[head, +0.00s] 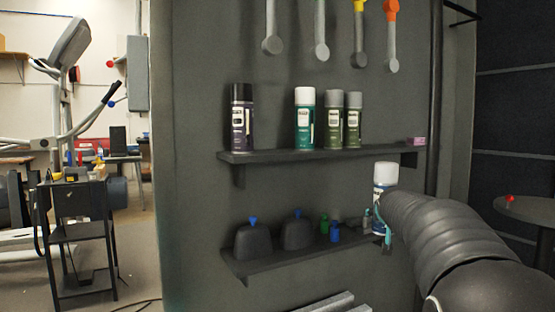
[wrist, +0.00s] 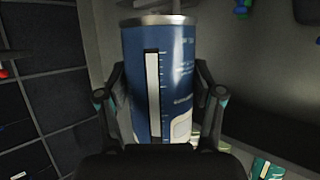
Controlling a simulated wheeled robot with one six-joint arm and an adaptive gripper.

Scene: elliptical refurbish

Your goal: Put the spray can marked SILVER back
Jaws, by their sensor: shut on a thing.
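A spray can with a white cap (head: 385,174) and a blue and white body is held upright in my gripper (head: 384,222), just in front of the shelves at the right. In the wrist view the can's blue body (wrist: 180,62) fills the middle, with a metal rim at one end and a pale scale strip. My gripper (wrist: 160,90) has one finger on each side of it. I cannot read SILVER on it. The upper shelf (head: 290,156) bears a black-capped can (head: 241,118), a white-capped teal can (head: 305,120) and two grey-capped green cans (head: 336,120).
The upper shelf has a gap between the black-capped and teal cans, and bare room before a pink item (head: 416,141). The lower shelf (head: 265,264) holds dark containers (head: 252,242) and small bottles (head: 335,231). Hanging tools (head: 391,40) are above. A round table (head: 530,208) stands right.

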